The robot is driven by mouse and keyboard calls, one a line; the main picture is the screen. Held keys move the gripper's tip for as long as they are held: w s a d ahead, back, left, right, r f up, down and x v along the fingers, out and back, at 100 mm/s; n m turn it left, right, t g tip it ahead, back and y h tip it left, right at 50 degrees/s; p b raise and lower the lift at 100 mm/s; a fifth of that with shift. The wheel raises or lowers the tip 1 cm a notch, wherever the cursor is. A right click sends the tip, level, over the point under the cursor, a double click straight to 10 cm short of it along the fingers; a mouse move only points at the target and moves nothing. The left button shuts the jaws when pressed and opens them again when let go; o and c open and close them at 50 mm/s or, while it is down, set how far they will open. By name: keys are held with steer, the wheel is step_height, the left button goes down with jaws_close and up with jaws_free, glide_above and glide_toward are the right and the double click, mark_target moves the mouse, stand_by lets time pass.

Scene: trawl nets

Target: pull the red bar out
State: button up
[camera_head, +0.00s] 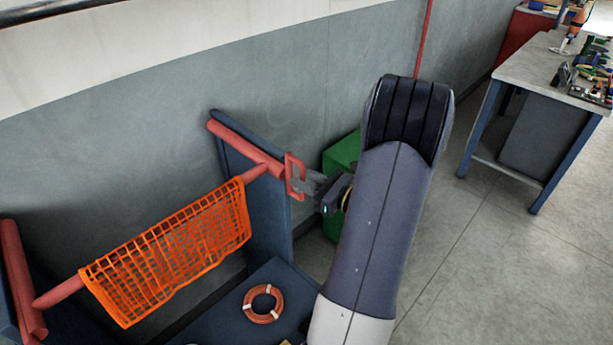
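A red bar (62,291) runs across a blue stand, from a red piece at the left to a red piece at the upper right. An orange net (170,262) hangs over its middle. A red bracket-shaped handle (290,166) stands at the bar's right end. My gripper (303,186) is at this handle, coming from the right, with its grey fingers against or just beside the handle's lower part. I cannot tell whether the fingers are closed around it. My arm hides the area right of the gripper.
A green box (341,152) stands behind my gripper, by the grey wall. A workbench (537,72) is at the upper right; the floor before it is clear.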

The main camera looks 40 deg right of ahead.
steer(key=shift+w+a, duration=0.15)
steer(key=shift+w, duration=0.4)
steer(key=shift+s, duration=0.1)
steer(key=shift+c, duration=0.3)
jaws_close()
